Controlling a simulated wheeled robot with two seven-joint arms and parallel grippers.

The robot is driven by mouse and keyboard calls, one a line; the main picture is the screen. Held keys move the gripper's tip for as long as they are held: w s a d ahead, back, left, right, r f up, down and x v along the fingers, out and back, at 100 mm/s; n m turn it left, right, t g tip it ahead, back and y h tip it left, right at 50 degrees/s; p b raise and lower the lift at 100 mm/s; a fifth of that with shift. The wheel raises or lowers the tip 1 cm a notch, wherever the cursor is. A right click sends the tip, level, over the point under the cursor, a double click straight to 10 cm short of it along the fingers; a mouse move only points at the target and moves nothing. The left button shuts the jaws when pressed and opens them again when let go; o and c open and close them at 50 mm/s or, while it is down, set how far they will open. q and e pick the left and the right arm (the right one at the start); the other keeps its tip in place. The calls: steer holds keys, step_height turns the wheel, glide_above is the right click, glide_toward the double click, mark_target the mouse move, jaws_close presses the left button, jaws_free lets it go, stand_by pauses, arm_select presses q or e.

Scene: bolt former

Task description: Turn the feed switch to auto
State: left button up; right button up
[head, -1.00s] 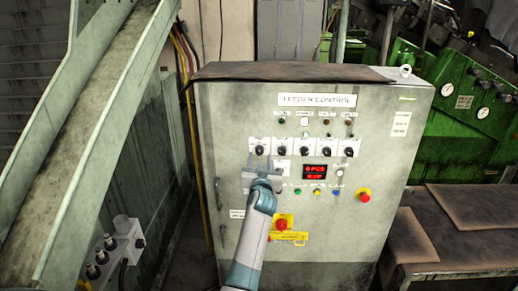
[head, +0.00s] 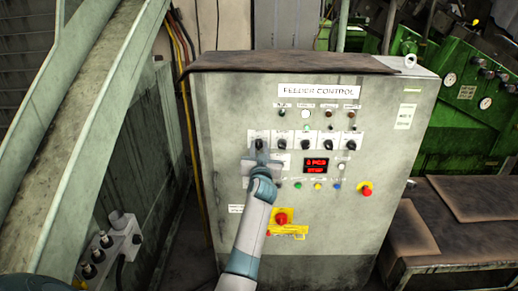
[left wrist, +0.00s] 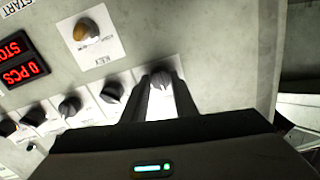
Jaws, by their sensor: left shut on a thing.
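The feeder control cabinet (head: 390,150) carries a row of several black rotary switches on white plates. My left gripper (head: 260,150) is at the leftmost switch (head: 259,144) of that row. In the left wrist view the fingers of my left gripper (left wrist: 157,98) are shut on this switch's black knob (left wrist: 162,78), one finger on each side. The switch labels are too small to read in the head view, and the gripper covers much of the plate. My right gripper is not in view.
A red digital display (head: 316,165) and a row of coloured buttons sit right of my gripper. A red emergency button (head: 282,218) on a yellow plate is beside my forearm, another (head: 366,188) farther right. A sloped metal beam (head: 75,150) stands on the left.

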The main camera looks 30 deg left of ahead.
arm_select(q)
steer(key=shift+m, duration=0.5)
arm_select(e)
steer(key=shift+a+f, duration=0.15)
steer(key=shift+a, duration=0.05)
arm_select(q)
steer(key=shift+f+m, duration=0.1)
steer(key=shift+m, duration=0.4)
steer(key=shift+m+b, duration=0.35)
steer(key=shift+m, duration=0.45)
steer(key=m, duration=0.2)
steer(key=shift+m, duration=0.3)
steer(key=shift+m+t, duration=0.3)
steer(key=shift+m, duration=1.2)
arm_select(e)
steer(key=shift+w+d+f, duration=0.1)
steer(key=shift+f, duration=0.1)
arm_select(q)
steer(key=o, duration=0.9)
steer(key=shift+o, duration=0.7)
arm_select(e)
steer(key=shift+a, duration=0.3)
